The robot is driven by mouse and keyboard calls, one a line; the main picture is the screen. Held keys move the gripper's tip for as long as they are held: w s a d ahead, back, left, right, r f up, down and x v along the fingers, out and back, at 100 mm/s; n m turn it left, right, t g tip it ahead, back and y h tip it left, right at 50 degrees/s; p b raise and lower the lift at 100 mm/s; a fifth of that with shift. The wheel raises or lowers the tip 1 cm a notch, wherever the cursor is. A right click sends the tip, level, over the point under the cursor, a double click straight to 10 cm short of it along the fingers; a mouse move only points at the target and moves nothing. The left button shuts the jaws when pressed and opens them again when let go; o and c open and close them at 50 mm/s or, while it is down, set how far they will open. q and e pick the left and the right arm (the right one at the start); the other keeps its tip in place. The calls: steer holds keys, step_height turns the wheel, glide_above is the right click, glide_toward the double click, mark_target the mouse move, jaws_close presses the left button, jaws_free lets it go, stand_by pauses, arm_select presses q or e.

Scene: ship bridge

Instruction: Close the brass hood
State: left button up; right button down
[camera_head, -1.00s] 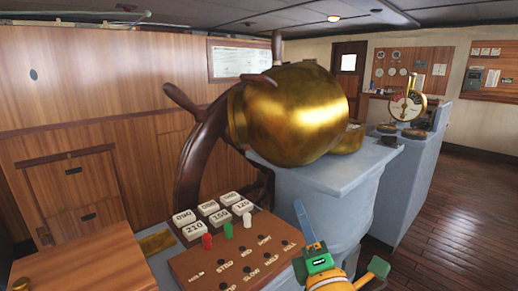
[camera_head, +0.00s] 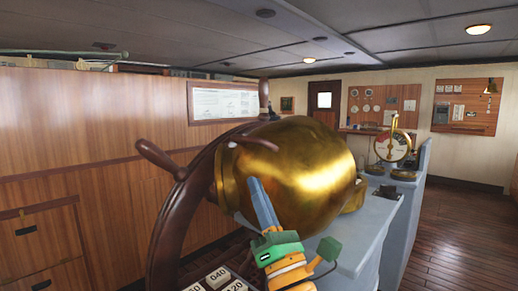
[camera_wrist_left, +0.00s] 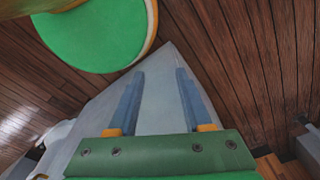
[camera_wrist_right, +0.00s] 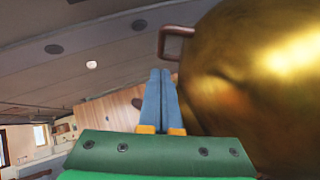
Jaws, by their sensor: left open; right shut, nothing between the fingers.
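The large brass hood (camera_head: 300,170) sits on the grey pedestal (camera_head: 345,245), just behind the ship's wheel. Its rounded side bulges to the right and its collar is at the left by the wheel. A smaller brass part (camera_head: 354,197) shows low at its right. My right gripper (camera_head: 256,184) is shut and empty, upright in front of the hood in the head view. In the right wrist view its fingers (camera_wrist_right: 158,75) are beside the hood's curved surface (camera_wrist_right: 265,85), near a brownish handle (camera_wrist_right: 170,42); contact is unclear. My left gripper (camera_wrist_left: 157,73) is open and empty.
The dark wooden wheel (camera_head: 178,215) stands close at the hood's left, with a spoke toward me. Labelled white blocks (camera_head: 218,279) lie below. A telegraph dial (camera_head: 392,146) stands behind at the right. The wooden floor (camera_head: 455,235) is clear at the right.

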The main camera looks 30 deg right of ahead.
arm_select(q)
step_height(320, 180, up, 4)
steer(key=p, duration=0.2)
steer(key=shift+w+f+p, duration=0.15)
steer(key=shift+f+p, duration=0.05)
steer(key=shift+p, duration=0.2)
arm_select(e)
steer(key=r, duration=0.1)
steer(key=w+d+r, duration=0.1)
steer(key=r, duration=0.1)
steer(key=w+r, duration=0.1)
steer(key=r, duration=0.1)
steer(key=shift+w+d, duration=0.15)
steer(key=shift+d, duration=0.2)
steer(key=shift+w, duration=0.1)
